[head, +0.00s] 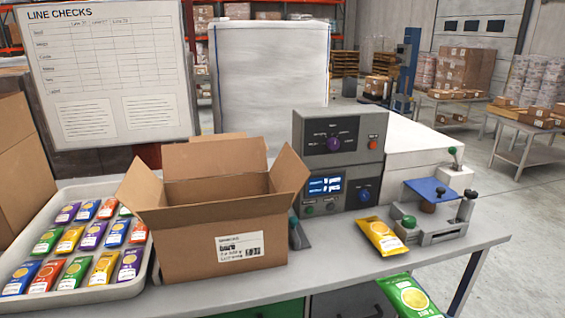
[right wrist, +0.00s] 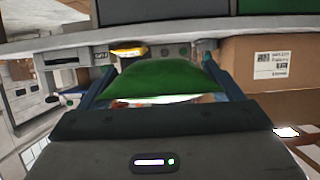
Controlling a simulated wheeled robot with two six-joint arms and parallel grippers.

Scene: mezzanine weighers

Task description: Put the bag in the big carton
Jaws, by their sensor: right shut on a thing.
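A green bag (head: 410,297) with a yellow round print shows at the bottom right of the head view, in front of the table edge. In the right wrist view the green bag (right wrist: 165,80) is between the fingers of my right gripper (right wrist: 160,60), which is shut on it. The open carton (head: 222,243) stands upright on the table, flaps spread and a white label on its front. It also shows at the right of the right wrist view (right wrist: 265,85). The bag is outside it, to its right. The carton's floor is hidden. My left gripper is not in view.
A white tray (head: 88,295) of several colored bags sits left of the carton, beside another partly visible carton (head: 18,165). A grey control unit (head: 337,160) stands right of the open carton. A yellow bag (head: 382,237) lies near a small press (head: 440,225). The table's front edge is clear.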

